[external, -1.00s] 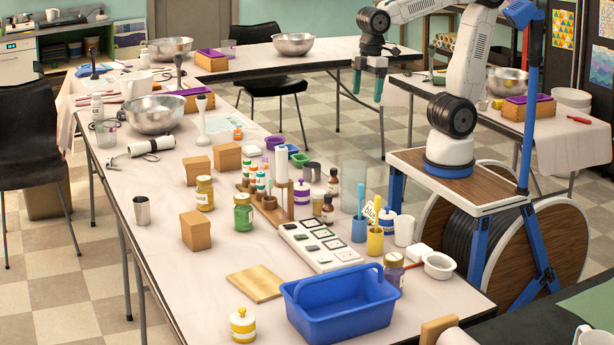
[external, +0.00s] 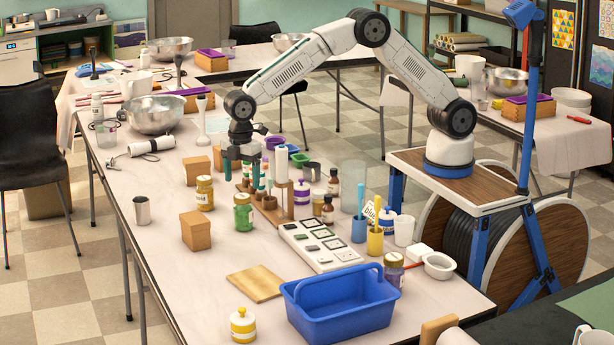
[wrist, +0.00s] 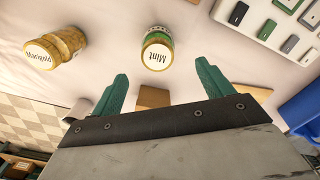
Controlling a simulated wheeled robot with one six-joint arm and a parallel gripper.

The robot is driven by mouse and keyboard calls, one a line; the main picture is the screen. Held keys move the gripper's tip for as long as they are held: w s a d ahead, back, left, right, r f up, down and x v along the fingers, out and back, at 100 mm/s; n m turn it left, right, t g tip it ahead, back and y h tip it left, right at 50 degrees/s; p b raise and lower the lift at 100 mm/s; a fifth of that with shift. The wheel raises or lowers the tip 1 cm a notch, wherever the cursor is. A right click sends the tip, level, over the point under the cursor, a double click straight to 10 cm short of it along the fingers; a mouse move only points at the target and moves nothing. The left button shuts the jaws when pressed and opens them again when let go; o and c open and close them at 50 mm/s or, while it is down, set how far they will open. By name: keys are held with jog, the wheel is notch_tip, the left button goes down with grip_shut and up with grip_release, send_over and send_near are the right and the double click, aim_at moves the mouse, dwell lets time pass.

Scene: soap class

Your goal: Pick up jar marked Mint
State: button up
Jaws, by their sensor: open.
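The jar marked Mint (external: 243,212) is a green-bodied jar standing upright on the long table. In the wrist view the Mint jar (wrist: 158,50) shows its white lid with the word "Mint", just beyond the fingertips and roughly centred between them. My gripper (external: 242,174) is open and empty, above and behind the jar in the external view. Its two teal fingers (wrist: 162,72) are spread wide in the wrist view. They appear apart from the jar.
A yellow jar marked Marigold (wrist: 55,47) stands left of Mint; it also shows in the external view (external: 205,193). A wooden block (external: 196,232) is at front left. A blue basket (external: 345,318) is in front.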

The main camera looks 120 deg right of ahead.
aim_at(242, 196)
jog(key=shift+w+f, duration=0.25)
jog(key=shift+f, duration=0.25)
notch_tip(242, 196, down, 8)
jog(key=shift+s+d+r, duration=0.15)
jog(key=shift+r, duration=0.05)
jog(key=c, duration=1.3)
